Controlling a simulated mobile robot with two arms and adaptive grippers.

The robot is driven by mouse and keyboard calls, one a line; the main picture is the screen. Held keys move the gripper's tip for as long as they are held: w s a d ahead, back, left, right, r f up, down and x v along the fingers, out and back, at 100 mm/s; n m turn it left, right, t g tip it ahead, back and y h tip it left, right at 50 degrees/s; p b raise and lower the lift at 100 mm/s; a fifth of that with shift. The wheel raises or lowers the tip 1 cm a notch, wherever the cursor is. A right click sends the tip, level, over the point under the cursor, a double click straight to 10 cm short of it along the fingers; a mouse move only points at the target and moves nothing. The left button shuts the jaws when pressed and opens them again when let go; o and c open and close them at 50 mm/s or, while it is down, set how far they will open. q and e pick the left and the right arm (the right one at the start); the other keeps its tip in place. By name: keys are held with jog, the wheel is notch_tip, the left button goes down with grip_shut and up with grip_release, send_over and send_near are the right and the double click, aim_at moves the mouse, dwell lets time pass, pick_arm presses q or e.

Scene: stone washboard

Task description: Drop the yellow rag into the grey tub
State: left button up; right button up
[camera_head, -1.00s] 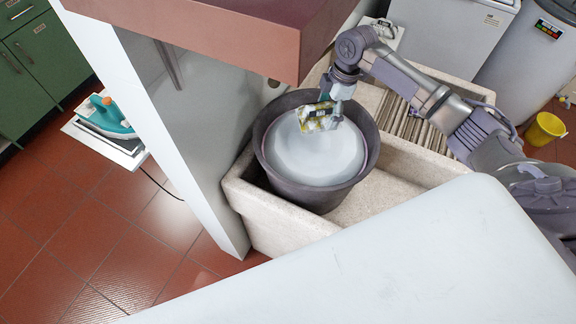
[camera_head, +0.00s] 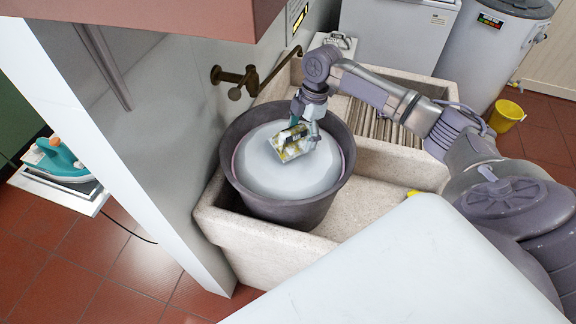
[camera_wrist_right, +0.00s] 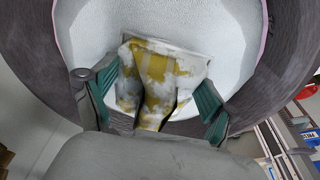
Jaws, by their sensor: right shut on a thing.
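The yellow rag (camera_head: 290,146), patterned in yellow and white, is in my right gripper (camera_head: 304,130) over the mouth of the grey tub (camera_head: 288,213). In the right wrist view the rag (camera_wrist_right: 155,85) bunches between the two green-padded fingers of my right gripper (camera_wrist_right: 155,98), with the tub's pale inside behind it. The tub is round, dark grey and upright in the stone sink. A pale, flat surface fills its inside. I cannot tell how far the rag is above that surface. My left gripper is not in view.
The stone sink (camera_head: 240,235) has a ribbed washboard (camera_head: 377,125) behind. A brass tap (camera_head: 236,78) sticks out from the wall near the tub. A white surface (camera_head: 400,260) fills the front. A yellow bucket (camera_head: 506,115) stands at right; a small yellow thing (camera_head: 414,193) shows at the sink edge.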

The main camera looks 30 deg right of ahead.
jog(key=shift+r, duration=0.1)
jog(key=o, duration=0.9)
jog(key=shift+o, duration=0.2)
jog(key=v, duration=1.2)
